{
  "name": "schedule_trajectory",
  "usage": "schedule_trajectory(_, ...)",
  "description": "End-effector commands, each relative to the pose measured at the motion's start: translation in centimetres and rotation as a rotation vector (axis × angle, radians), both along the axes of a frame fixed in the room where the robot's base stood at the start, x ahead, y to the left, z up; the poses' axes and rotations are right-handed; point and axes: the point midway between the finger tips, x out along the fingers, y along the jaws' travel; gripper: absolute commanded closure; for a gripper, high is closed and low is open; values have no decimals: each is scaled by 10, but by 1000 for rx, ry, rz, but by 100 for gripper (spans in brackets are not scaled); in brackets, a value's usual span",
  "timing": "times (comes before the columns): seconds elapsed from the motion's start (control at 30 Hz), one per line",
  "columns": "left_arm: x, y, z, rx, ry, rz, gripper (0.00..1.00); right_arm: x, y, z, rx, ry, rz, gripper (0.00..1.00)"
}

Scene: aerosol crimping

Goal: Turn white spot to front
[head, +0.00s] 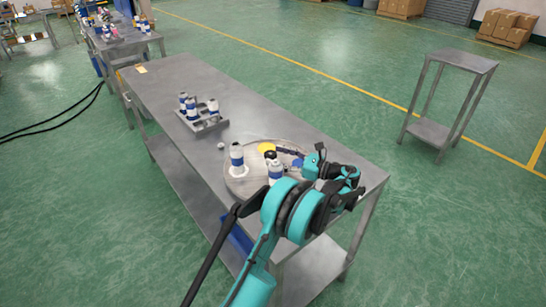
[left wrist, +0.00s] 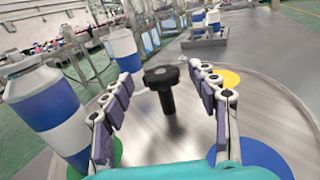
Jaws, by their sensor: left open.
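A round grey turntable (head: 245,185) lies on the metal table, with a yellow spot (head: 266,147) and a blue spot (head: 297,163) on it. A black knob (left wrist: 163,76) stands upright at its middle. My left gripper (head: 285,154) is open over the turntable. In the left wrist view its fingers stand either side of the knob, with gaps. One blue-and-white can (head: 237,158) stands on what looks like the white spot, at the turntable's left in the head view. A second can (head: 275,173) stands nearer, over a green spot (left wrist: 118,150) that shows in the left wrist view.
A grey rack (head: 207,124) with several cans stands farther back on the table (head: 180,75). A small round piece (head: 221,146) lies between rack and turntable. The table's far end is mostly bare. A small side table (head: 460,60) stands apart at the right.

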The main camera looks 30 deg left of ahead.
Motion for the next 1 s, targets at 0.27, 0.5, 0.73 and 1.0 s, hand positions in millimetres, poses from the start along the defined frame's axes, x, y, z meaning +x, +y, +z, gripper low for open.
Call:
schedule_trajectory(0.27, -2, 30, -1, 0, 0, 0, 40, 0, 0, -11, 0, 0, 0, 60)
schedule_trajectory(0.5, -2, 31, 0, 0, 0, -1, 40, 0, 0, -10, 0, 0, 0, 60)
schedule_trajectory(0.73, -1, 31, 0, 0, 0, -1, 90, 0, 0, -10, 0, 0, 0, 60)
schedule_trajectory(1.0, 0, 32, 0, 0, 0, 1, 100, 0, 0, -10, 0, 0, 0, 60)
